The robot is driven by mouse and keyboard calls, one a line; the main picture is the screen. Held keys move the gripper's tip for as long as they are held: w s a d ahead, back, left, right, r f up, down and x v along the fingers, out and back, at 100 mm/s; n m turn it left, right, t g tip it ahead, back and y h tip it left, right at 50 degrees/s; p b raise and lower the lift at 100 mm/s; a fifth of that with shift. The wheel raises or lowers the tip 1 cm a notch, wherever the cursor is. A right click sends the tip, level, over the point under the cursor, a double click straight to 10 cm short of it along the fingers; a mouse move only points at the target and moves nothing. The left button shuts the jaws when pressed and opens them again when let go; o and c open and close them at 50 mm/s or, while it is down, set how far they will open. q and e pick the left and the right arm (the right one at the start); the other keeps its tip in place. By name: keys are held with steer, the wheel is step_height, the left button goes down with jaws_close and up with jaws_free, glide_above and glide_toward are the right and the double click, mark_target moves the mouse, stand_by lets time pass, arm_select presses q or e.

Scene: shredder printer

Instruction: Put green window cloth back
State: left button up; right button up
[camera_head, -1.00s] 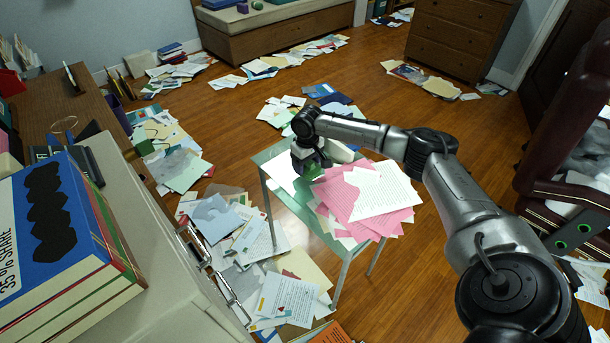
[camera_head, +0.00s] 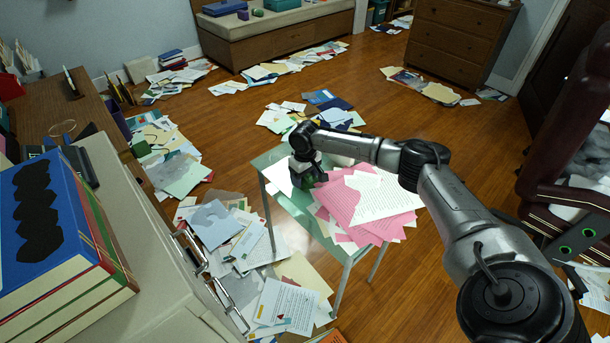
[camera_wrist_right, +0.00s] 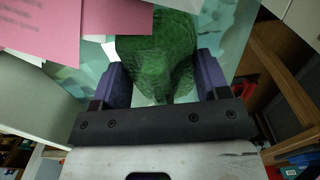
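The green window cloth (camera_wrist_right: 158,50) is a crumpled, dark green mass on the small pale-green table (camera_head: 296,210). In the right wrist view it lies between the two purple fingers of my right gripper (camera_wrist_right: 163,80). The fingers stand wide apart, one on each side of the cloth; I see no clear squeeze on it. In the head view my right gripper (camera_head: 308,178) is low over the table, and its tips and most of the cloth are hard to make out there. My left gripper is not in view.
Pink and white papers (camera_head: 370,200) cover the table's right side, close to the gripper. Loose papers (camera_head: 225,225) litter the wooden floor around the table. A cabinet with a stack of books (camera_head: 50,225) stands at the left. A dark red chair (camera_head: 565,150) is at the right.

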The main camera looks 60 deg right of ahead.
steer(key=o, duration=0.4)
steer(key=shift+o, duration=0.2)
step_height(320, 180, up, 12)
steer(key=p, duration=0.5)
steer(key=s+a+f+n, duration=0.4)
steer(key=a+f, duration=0.4)
steer(key=a, duration=0.6)
steer(key=s+a+f+n, duration=0.35)
steer(key=a+f, duration=0.55)
steer(key=a, duration=0.5)
steer(key=s+a+t+y, duration=0.2)
steer(key=s+a, duration=0.7)
steer(key=s, duration=0.2)
steer(key=s+r+m+t+h, duration=0.1)
steer(key=s+r, duration=0.3)
steer(key=s, duration=0.5)
steer(key=shift+s+d+m+t+h, duration=0.3)
steer(key=shift+s+d+m+h, duration=0.1)
steer(key=shift+m, duration=0.15)
